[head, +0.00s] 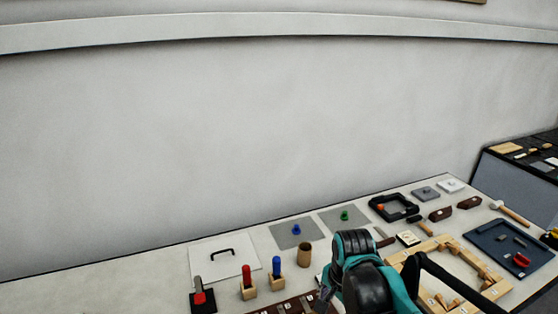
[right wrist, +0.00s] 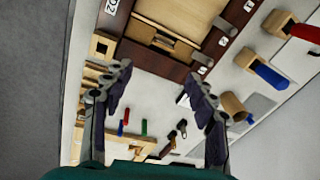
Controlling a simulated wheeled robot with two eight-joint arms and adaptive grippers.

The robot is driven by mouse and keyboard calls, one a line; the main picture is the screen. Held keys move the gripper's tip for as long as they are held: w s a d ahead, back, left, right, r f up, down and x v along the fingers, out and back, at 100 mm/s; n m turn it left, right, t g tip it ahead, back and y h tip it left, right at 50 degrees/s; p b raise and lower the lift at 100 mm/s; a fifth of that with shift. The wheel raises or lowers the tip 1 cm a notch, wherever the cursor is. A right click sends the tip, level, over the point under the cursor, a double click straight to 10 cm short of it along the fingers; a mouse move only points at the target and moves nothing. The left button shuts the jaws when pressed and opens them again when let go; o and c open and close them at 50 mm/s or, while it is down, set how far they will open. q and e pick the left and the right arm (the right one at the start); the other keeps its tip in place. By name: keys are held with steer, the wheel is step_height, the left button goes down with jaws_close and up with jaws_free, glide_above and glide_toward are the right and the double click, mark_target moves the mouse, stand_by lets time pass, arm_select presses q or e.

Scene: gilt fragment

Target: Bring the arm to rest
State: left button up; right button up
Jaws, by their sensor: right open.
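My right arm (head: 365,270), teal and black, rises over the front of the table in the head view. It hides part of the table and the things behind it. In the right wrist view my right gripper (right wrist: 160,85) has its two dark fingers spread apart, with nothing between them. It hangs above the table near a dark wooden frame (right wrist: 190,50) with small number labels. My left gripper is out of the picture.
The table (head: 110,285) holds a white board with a black handle (head: 222,252), red and blue handled pegs in wooden blocks (head: 249,290), a brown cup (head: 304,254), a ring of wooden blocks (head: 485,275) and a dark blue tray (head: 490,235). The table's left end is clear.

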steer(key=s+d+f+n+t+b, duration=0.1)
steer(key=s+d+n+t, duration=0.2)
steer(key=s+n+t, duration=0.2)
steer(key=shift+s+d+f+n+t, duration=0.15)
steer(key=shift+s+d+n+t, duration=0.2)
steer(key=shift+s+n, duration=2.05)
